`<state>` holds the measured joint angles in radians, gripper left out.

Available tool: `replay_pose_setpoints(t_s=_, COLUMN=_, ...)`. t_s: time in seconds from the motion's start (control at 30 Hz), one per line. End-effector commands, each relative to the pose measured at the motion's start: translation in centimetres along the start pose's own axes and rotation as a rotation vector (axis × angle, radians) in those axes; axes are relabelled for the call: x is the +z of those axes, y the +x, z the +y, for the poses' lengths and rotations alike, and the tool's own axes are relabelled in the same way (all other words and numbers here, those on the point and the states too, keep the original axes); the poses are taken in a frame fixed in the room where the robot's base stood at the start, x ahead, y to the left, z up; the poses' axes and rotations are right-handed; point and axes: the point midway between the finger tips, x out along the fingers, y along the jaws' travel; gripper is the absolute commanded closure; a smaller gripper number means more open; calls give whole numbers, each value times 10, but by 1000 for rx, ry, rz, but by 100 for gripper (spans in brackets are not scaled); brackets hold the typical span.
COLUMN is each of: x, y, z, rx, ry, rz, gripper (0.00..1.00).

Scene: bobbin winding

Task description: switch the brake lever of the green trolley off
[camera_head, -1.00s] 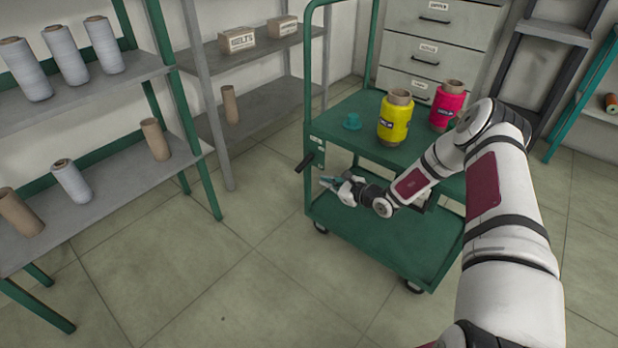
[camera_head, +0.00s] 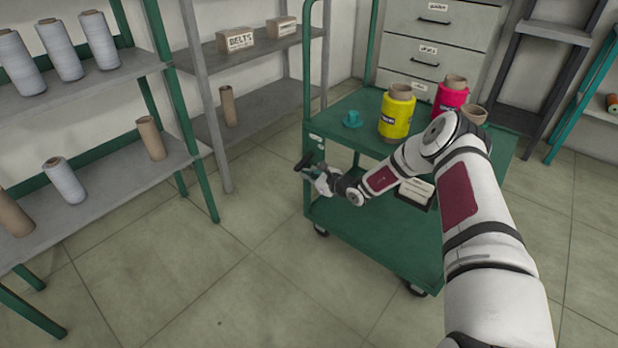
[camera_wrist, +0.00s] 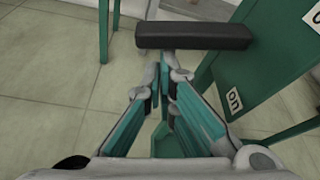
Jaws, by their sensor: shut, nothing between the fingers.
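The green trolley (camera_head: 375,238) stands in the middle of the head view. Its black brake lever (camera_head: 303,163) sticks out from the left side, near the upper shelf. In the wrist view the lever's black grip (camera_wrist: 193,36) lies crosswise just beyond my fingertips. A plate marked "on" (camera_wrist: 234,101) is on the green panel to the right, and a second plate (camera_wrist: 313,17) is cut off at the picture's edge. My gripper (camera_wrist: 165,68) is shut and empty, its tips close to the grip; I cannot tell whether they touch it. It also shows beside the lever in the head view (camera_head: 312,171).
A grey shelf rack (camera_head: 100,185) with spools and tubes stands at the left. The floor between rack and trolley is clear.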

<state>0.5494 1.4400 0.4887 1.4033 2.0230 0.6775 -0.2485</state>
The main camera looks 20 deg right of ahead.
Motion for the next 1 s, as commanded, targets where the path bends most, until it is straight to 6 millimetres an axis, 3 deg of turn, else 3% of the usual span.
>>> replay_pose_setpoints(t_s=0.67, x=7, y=-2, z=1, rx=27, ry=78, rz=-1, gripper=100)
replay_pose_setpoints(t_s=1.0, x=19, y=-7, z=2, rx=76, ry=221, rz=-2, gripper=100)
